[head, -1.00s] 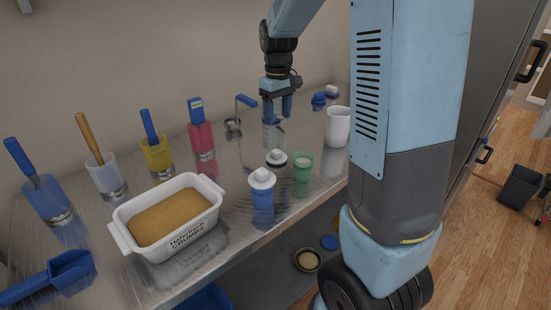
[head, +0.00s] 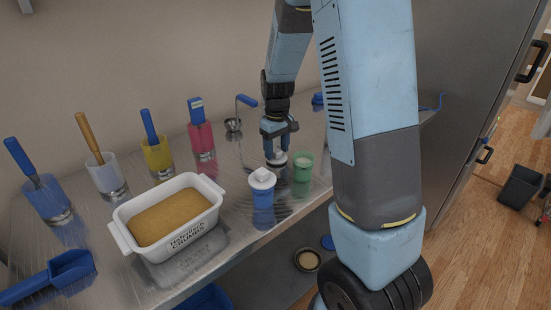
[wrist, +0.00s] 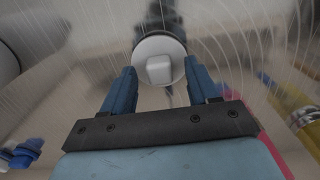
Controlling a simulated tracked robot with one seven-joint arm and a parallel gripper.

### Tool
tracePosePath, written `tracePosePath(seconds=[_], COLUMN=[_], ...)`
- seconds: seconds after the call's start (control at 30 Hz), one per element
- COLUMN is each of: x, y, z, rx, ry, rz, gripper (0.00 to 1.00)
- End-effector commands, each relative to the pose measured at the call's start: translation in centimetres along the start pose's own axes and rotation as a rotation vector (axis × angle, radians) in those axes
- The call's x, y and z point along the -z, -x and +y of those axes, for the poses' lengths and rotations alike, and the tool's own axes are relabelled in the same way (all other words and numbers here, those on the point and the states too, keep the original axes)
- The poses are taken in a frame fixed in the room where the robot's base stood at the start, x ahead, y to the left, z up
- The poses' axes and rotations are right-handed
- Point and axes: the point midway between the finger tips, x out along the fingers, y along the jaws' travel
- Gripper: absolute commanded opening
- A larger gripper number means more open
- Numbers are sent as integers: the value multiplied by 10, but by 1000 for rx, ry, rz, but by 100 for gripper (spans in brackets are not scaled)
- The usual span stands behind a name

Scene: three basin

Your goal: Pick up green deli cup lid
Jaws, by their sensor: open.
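The lid (head: 277,159) is a small white disc with a raised square knob, lying on the steel counter. It lies just left of the green deli cup (head: 303,165), which stands upright and uncovered. My gripper (head: 277,151) points down over the lid, its fingers open. The wrist view shows the lid (wrist: 159,66) between the two spread fingertips (wrist: 161,72), with no clear grip on it. In the head view the fingers hide part of the lid. Whether they touch it I cannot tell.
A blue cup with a white lid (head: 263,199) stands close in front. A white crumb dish (head: 150,250) is left. Pink (head: 203,140) and yellow (head: 157,158) containers and a metal scoop (head: 234,125) stand behind. The counter's front edge is near the green cup.

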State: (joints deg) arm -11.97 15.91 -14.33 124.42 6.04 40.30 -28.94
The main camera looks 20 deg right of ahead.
Motion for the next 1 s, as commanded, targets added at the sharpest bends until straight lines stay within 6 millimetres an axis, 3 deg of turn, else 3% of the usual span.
tracePosePath(seconds=[0.37,0.9,1.0], x=[0,0,0], y=[-8,-8,-8], z=[0,0,0], rx=[0,0,0], ry=[0,0,0], rz=[0,0,0], gripper=[58,6,0])
